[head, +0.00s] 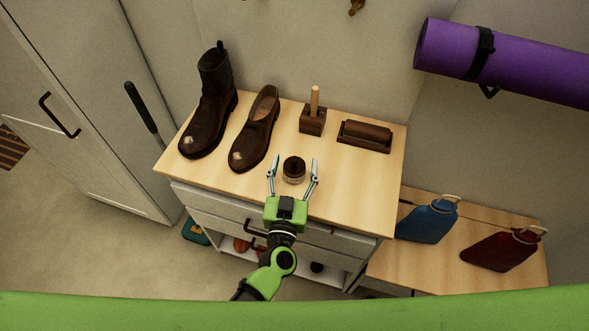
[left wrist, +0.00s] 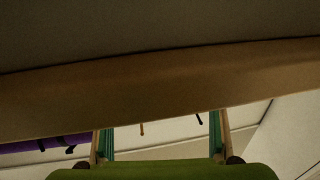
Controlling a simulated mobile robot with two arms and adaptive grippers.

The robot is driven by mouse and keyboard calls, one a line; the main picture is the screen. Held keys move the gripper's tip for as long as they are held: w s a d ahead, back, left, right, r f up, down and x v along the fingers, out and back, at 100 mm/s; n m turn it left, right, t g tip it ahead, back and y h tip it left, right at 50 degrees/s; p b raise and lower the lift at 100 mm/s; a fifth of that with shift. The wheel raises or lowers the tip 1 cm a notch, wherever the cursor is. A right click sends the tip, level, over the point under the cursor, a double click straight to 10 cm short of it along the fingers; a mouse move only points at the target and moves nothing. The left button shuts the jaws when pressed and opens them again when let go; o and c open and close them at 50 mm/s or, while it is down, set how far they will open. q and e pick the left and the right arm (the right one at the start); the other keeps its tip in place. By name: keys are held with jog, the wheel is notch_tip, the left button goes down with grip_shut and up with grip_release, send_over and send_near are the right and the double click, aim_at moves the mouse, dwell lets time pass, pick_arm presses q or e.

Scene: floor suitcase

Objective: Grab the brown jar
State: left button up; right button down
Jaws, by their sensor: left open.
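The brown jar (head: 293,167), small and round with a dark lid and a lighter band below it, stands on the wooden top (head: 352,190) of the cabinet, near its front edge. My left gripper (head: 294,164) comes from the front with its fingers spread wide, one on each side of the jar. I see gaps between the fingers and the jar. In the left wrist view the open fingers (left wrist: 162,122) show beside the cabinet top's edge (left wrist: 170,92), and the jar is hidden there. My right gripper is not in view.
A low bench (head: 455,270) with blue and red bottles is at right. The top right of the jar is clear.

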pick_arm(q)
jog(key=c, duration=1.4)
jog(key=shift+r, duration=0.1)
jog(key=shift+c, duration=1.1)
